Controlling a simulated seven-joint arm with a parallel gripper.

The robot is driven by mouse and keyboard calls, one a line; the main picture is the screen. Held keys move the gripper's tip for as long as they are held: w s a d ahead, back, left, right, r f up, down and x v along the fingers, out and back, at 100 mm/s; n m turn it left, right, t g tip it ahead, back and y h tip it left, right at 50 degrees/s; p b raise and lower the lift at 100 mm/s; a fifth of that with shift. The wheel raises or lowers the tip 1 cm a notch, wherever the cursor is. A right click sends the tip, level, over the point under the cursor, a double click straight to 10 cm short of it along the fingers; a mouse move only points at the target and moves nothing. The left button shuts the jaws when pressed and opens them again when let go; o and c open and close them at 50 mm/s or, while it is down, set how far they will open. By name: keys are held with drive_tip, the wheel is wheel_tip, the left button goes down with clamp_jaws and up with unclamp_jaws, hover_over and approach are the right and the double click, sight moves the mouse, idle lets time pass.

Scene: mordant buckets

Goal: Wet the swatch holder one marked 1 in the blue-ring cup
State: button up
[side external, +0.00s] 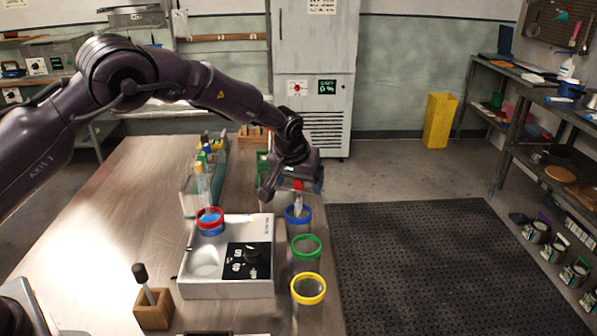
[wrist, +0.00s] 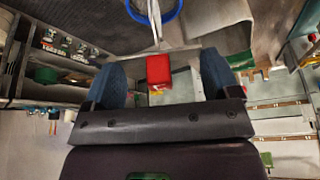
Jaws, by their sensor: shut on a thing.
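The blue-ring cup (side external: 292,220) stands at the right edge of the table, behind the green-ring cup. My gripper (side external: 298,186) is right above it, pointing down. It is shut on a red-topped swatch holder (wrist: 159,70), which sits between the two finger pads in the wrist view. A pale swatch (side external: 298,203) hangs from the holder, its lower end at the cup's mouth. In the wrist view the swatch reaches the blue ring (wrist: 176,10). I cannot tell how deep its tip is. No number shows on the holder.
The green-ring cup (side external: 306,247) and yellow-ring cup (side external: 308,289) stand in front along the same edge. A rack of bottles (side external: 188,203) and a wooden block with a stirrer (side external: 153,312) are to the left.

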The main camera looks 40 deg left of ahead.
sight(299, 198)
drive_tip(key=shift+f, duration=2.85)
drive_tip(key=shift+r, duration=0.25)
drive_tip(key=shift+f, duration=0.25)
drive_tip(key=shift+r, duration=0.2)
drive_tip(key=shift+r, duration=0.2)
drive_tip(key=shift+f, duration=0.3)
drive_tip(key=shift+r, duration=0.3)
drive_tip(key=shift+f, duration=0.15)
